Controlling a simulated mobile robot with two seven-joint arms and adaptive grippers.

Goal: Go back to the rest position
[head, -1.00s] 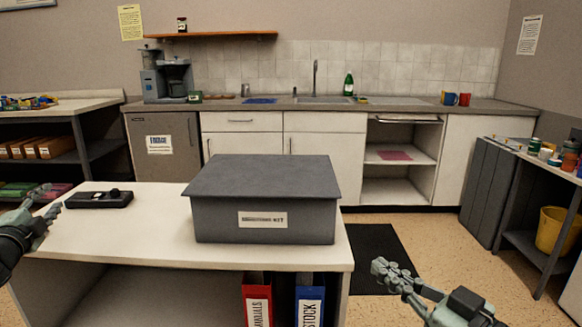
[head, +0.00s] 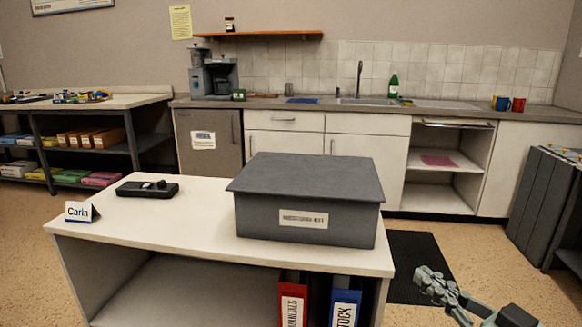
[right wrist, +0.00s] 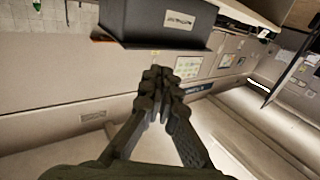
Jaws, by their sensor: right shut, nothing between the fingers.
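My right gripper (head: 436,284) is at the lower right of the head view, to the right of the white table and over the floor. It is shut and holds nothing. In the right wrist view its fingers (right wrist: 162,92) are together and empty. My left gripper does not show in the head view now.
A white table (head: 165,215) bears a grey lidded box (head: 305,228), a black device (head: 147,189) and a Carla name sign (head: 80,212). Red (head: 292,300) and blue (head: 344,302) binders stand beneath. A dark mat (head: 415,262) lies right of the table; floor there is open.

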